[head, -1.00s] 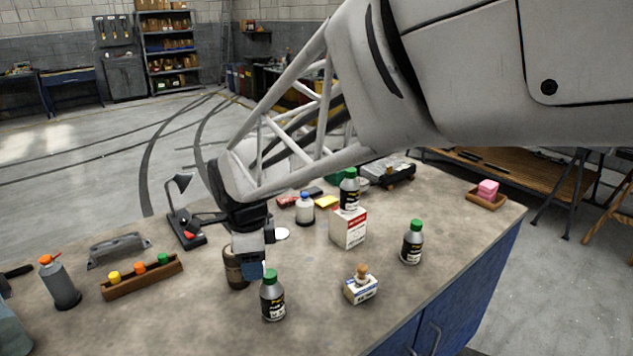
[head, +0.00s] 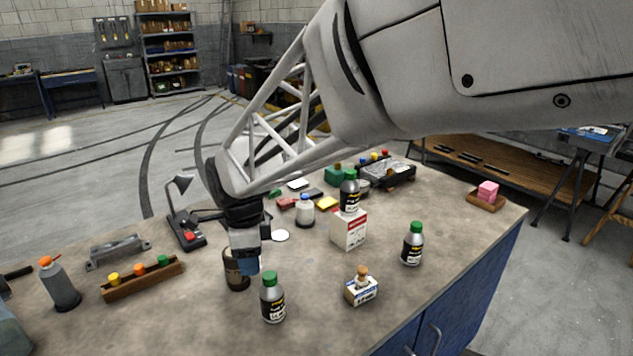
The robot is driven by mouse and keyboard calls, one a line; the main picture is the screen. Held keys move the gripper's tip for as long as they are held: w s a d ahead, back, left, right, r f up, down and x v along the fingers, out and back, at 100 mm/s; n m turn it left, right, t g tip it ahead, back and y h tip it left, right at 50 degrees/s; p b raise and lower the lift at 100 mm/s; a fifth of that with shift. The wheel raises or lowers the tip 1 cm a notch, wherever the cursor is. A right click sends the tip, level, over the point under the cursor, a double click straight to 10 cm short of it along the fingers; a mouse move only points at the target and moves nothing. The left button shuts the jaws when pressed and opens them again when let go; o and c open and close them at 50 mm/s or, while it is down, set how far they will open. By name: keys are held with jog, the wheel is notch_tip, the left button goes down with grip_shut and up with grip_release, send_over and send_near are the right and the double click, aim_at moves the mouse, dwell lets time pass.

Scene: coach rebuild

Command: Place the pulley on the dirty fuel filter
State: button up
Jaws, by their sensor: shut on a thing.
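A brown, dark-banded cylinder (head: 235,276), which looks like the dirty fuel filter, stands upright on the workbench at left of centre. My gripper (head: 246,264) points down over its upper right side, with blue fingertips in front of it. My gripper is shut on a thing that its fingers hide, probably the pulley. I cannot make out the pulley elsewhere on the bench. Whether the held thing touches the cylinder cannot be told.
A green-capped bottle (head: 273,298) stands close in front right of the cylinder. A wooden rack (head: 143,281) is to the left. A white-red box (head: 349,232) bears another bottle (head: 349,194). A small box (head: 361,288) lies at front right. The right bench end is fairly clear.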

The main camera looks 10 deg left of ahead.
jog(key=w+a, duration=0.2)
jog(key=w, duration=0.1)
jog(key=w+a, duration=0.3)
jog(key=w+a+f, duration=0.1)
jog(key=w+a, duration=0.2)
jog(key=w, duration=0.1)
dwell(0.4)
jog(key=shift+f, duration=1.8)
jog(key=shift+f, duration=0.15)
jog(key=o, duration=1)
jog(key=shift+c, duration=0.2)
notch_tip(320, 180, up, 12)
